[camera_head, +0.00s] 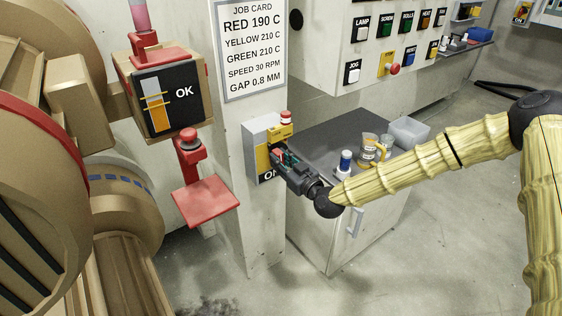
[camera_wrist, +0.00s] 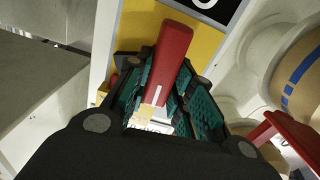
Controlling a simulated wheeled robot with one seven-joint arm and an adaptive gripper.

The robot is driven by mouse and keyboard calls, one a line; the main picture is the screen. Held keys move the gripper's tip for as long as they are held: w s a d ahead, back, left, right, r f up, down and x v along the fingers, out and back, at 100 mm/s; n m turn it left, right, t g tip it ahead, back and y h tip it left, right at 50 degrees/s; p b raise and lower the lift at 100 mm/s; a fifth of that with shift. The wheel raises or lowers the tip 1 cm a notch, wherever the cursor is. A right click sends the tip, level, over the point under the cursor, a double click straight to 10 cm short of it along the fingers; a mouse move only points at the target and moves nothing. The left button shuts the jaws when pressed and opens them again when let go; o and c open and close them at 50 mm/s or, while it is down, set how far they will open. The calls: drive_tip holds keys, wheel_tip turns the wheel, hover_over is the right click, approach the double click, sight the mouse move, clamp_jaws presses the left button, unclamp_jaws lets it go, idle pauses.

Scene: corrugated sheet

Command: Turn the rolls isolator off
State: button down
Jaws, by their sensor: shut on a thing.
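The rolls isolator is a grey box (camera_head: 249,143) with a yellow plate (camera_head: 263,161) on the post below the job card. Its label is partly hidden in the head view; "ON" shows in part at the lower edge. A red handle (camera_wrist: 173,58) stands out in front of the yellow plate in the wrist view. My gripper (camera_head: 279,157) is at the front of the box. In the wrist view its teal-padded fingers (camera_wrist: 168,98) lie on both sides of the red handle and are shut on it.
A cabinet (camera_head: 330,130) with a dark top stands just right of the isolator, bearing a blue-capped container (camera_head: 345,161), a mug (camera_head: 368,149) and a clear bin (camera_head: 408,131). A red pedal-like plate (camera_head: 206,200) and large rolls (camera_head: 125,200) are at left.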

drive_tip(key=n, duration=0.1)
drive_tip(key=n+b, duration=0.1)
drive_tip(key=n, duration=0.2)
drive_tip(key=shift+s+a+f, duration=0.1)
drive_tip(key=shift+a+f, duration=0.05)
drive_tip(key=shift+a, duration=0.1)
drive_tip(key=n+b, duration=0.1)
drive_tip(key=n, duration=0.1)
drive_tip(key=n+b, duration=0.1)
drive_tip(key=n, duration=0.1)
drive_tip(key=shift+s+a+f, duration=0.1)
drive_tip(key=shift+f, duration=0.1)
drive_tip(key=n+b, duration=0.2)
drive_tip(key=n, duration=0.1)
drive_tip(key=n+b, duration=0.2)
drive_tip(key=shift+s+a+f, duration=0.1)
drive_tip(key=shift+a+f, duration=0.05)
drive_tip(key=shift+f, duration=0.1)
drive_tip(key=shift+n+b, duration=1.3)
drive_tip(key=shift+n, duration=0.6)
drive_tip(key=c, duration=1.2)
unclamp_jaws()
drive_tip(key=shift+c, duration=0.2)
drive_tip(key=shift+s, duration=0.1)
